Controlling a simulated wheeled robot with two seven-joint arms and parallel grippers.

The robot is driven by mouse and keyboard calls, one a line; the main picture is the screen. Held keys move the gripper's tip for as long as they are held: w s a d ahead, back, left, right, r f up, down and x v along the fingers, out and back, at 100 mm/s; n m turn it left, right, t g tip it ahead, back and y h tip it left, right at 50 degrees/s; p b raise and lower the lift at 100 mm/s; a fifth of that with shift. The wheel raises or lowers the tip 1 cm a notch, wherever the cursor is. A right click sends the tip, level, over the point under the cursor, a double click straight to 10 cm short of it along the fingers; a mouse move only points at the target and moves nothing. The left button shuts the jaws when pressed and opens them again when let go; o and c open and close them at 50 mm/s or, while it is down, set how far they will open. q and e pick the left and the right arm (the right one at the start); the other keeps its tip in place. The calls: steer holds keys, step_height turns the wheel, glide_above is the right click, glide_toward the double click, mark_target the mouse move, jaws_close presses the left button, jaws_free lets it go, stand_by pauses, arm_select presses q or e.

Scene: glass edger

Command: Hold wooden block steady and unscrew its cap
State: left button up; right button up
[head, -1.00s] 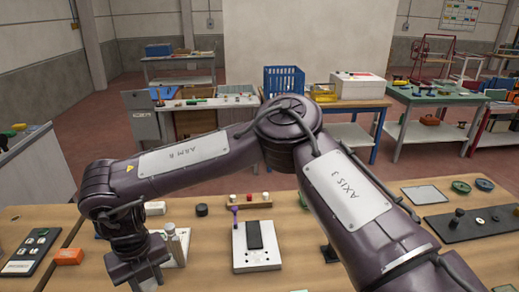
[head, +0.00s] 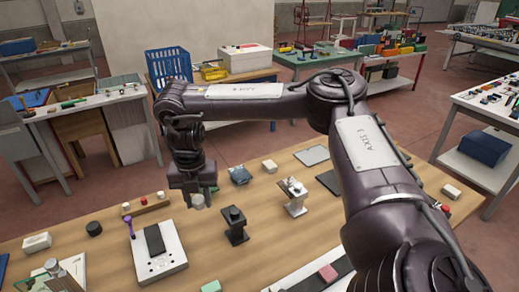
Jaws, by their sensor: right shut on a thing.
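My right gripper (head: 198,192) points down over the middle of the wooden table. It is shut on a small pale grey round piece (head: 198,201), which shows just below the fingers. Whether this is a cap cannot be told. A long wooden block (head: 150,207) with a red, a white and a dark round top lies to the left of the gripper, apart from it. No other wooden block with a cap can be made out clearly. My left gripper is out of view.
A white base with a black pad (head: 155,240) and a purple-topped peg stands at front left. A dark stand (head: 234,226) and a metal fixture (head: 293,195) stand right of the gripper. A black knob (head: 94,228) and a white block (head: 37,242) lie left. Bare wood lies between them.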

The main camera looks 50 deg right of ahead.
steer(key=shift+s+d, duration=0.1)
steer(key=shift+d, duration=0.3)
steer(key=shift+s+d+f, duration=0.1)
steer(key=shift+f, duration=0.25)
steer(key=b, duration=0.4)
glide_above(212, 250)
step_height(212, 250, down, 15)
steer(key=shift+s+f, duration=0.1)
steer(key=shift+f, duration=0.05)
step_height(212, 250, down, 3)
steer(key=shift+f+b, duration=0.1)
steer(key=shift+b, duration=0.55)
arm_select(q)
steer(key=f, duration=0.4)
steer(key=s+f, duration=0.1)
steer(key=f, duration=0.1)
arm_select(e)
steer(key=shift+f, duration=0.35)
steer(key=shift+f, duration=0.15)
steer(key=o, duration=1.1)
steer(key=shift+c, duration=0.2)
